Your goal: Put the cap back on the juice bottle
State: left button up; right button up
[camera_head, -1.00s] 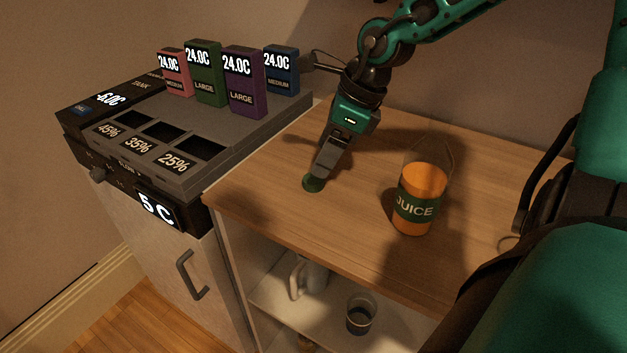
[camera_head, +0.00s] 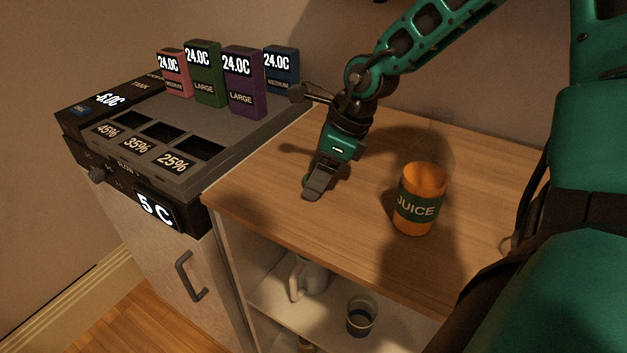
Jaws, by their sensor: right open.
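The juice bottle (camera_head: 419,214) stands upright on the wooden counter, orange with a green JUICE label. No cap shows on it. My right gripper (camera_head: 313,191) points down at the counter, to the left of the bottle and apart from it. Its jaws are open. A small sliver of the green cap (camera_head: 307,181) seems to show at the left edge of the fingers; the rest is hidden behind them. I cannot tell whether the fingers touch the cap. My left gripper is not in view.
A dark machine (camera_head: 235,128) with several coloured boxes on top stands at the left. The wooden counter (camera_head: 270,200) is clear around the bottle and gripper. A cup (camera_head: 361,318) and a white pitcher (camera_head: 308,277) sit on the shelf below.

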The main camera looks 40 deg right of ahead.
jog(key=shift+c, duration=0.2)
jog(key=c, duration=1.1)
notch_tip(320, 180, up, 20)
jog(key=p, duration=0.2)
jog(key=shift+p, duration=0.35)
